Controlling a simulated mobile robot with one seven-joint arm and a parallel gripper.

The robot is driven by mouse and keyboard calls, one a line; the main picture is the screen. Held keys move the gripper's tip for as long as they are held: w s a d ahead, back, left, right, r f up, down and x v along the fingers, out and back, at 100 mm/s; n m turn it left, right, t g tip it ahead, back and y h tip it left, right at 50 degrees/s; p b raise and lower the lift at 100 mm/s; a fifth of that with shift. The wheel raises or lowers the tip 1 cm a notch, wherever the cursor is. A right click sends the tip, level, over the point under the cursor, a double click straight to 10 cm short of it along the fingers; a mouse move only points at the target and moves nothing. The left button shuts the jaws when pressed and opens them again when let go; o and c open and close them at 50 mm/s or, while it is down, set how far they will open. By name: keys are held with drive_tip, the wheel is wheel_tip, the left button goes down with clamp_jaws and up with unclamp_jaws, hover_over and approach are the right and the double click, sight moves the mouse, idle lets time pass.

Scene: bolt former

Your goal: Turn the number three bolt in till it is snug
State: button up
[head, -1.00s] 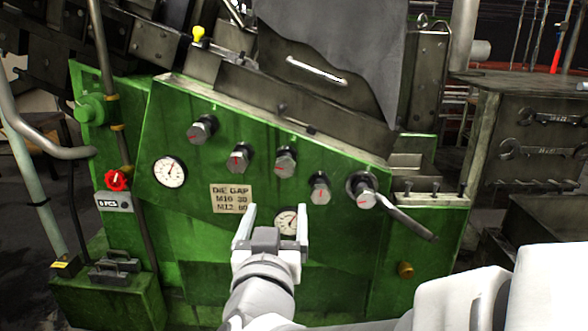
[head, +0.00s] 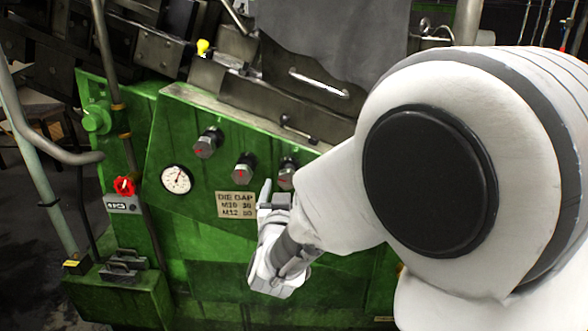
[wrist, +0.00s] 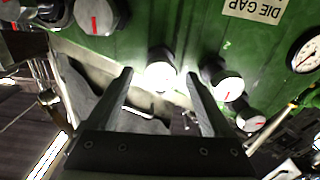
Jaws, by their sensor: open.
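The green former's front has a row of hex-headed bolts with red marks. The number three bolt (head: 287,173), third from the left, is partly covered by my arm in the head view. In the wrist view its head (wrist: 160,73) is washed out by glare and appears between my fingertips. My gripper (head: 274,190) is open and empty, just below and left of that bolt in the head view; its two fingers also show in the wrist view (wrist: 159,77). I see no contact. The number two bolt (head: 244,168) is left of it, a green "2" beside it in the wrist view.
The leftmost bolt (head: 208,143), a dial gauge (head: 177,179) and the DIE GAP plate (head: 236,204) are left of my gripper. Another bolt (wrist: 97,15) is close by in the wrist view. My arm hides the panel's right side in the head view.

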drive_tip(key=shift+w, duration=1.3)
clamp_jaws()
